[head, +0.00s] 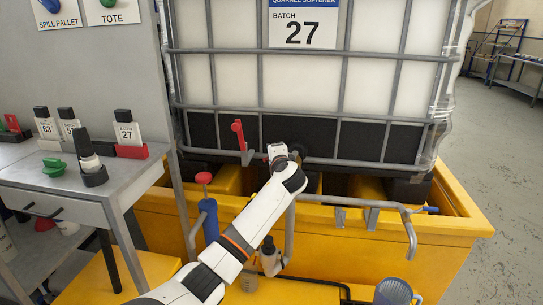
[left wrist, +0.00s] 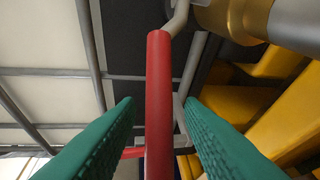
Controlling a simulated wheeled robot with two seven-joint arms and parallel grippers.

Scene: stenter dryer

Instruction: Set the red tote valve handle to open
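The red valve handle (left wrist: 160,90) is a long red bar on a bent grey rod, close up in the left wrist view. My left gripper (left wrist: 159,103) is open, with one green finger on each side of the bar; a gap shows on both sides. A brass-coloured valve part (left wrist: 222,18) is at the top right. In the head view a red upright lever (head: 238,134) stands in front of the tote (head: 285,80), left of my left wrist; I cannot tell whether it is the same bar. My wrist hides the left fingers there. My right gripper is not in view.
The tote sits in a yellow spill pallet (head: 455,240) with a bent grey pipe (head: 345,201) along its front. A blue red-topped pump (head: 208,210) stands left of my arm. A grey side table (head: 55,185) with number tags is at left. Open floor lies right.

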